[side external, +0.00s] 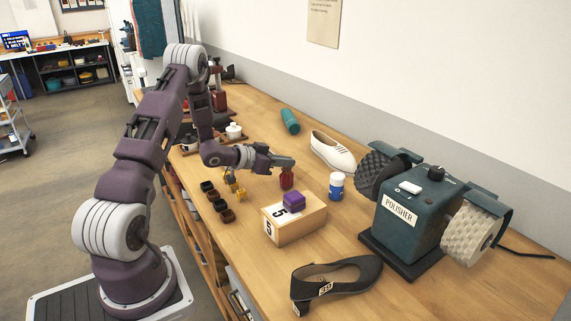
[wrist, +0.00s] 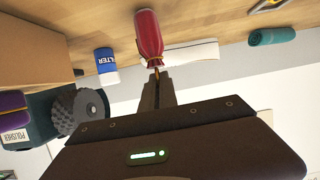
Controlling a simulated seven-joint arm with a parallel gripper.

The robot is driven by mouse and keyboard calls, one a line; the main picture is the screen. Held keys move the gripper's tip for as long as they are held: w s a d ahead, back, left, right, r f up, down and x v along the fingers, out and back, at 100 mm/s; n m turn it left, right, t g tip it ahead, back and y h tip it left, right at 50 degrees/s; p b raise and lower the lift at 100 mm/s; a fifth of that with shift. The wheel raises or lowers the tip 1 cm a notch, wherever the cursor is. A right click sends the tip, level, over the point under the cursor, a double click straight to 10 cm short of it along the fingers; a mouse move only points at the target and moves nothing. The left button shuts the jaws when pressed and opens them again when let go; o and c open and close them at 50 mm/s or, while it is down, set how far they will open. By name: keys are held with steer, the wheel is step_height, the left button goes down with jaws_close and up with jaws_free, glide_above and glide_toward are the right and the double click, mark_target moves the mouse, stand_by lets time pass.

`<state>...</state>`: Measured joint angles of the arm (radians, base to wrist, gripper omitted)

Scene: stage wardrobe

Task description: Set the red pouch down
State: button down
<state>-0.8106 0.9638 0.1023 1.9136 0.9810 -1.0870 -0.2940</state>
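The red pouch (side external: 286,179) hangs below the tip of my gripper (side external: 287,162) in the side view, over the wooden table. In the wrist view the red pouch (wrist: 148,35) is gathered to a narrow neck at the fingertips of my gripper (wrist: 157,75). The fingers are close together on that neck, and the pouch's wide end points toward the table. I cannot tell whether its bottom touches the wood.
A blue and white bottle (side external: 337,186) stands to the right. A wooden box (side external: 294,222) with a purple thing (side external: 294,201) on it is in front. A white shoe (side external: 333,152), a teal roll (side external: 290,121), a polisher (side external: 415,225) and a black shoe (side external: 337,281) lie around. Several small dark cups (side external: 220,204) line the left.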

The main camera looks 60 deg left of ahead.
steer(key=shift+f, duration=0.25)
steer(key=c, duration=1.6)
jaws_free()
steer(key=shift+c, duration=0.2)
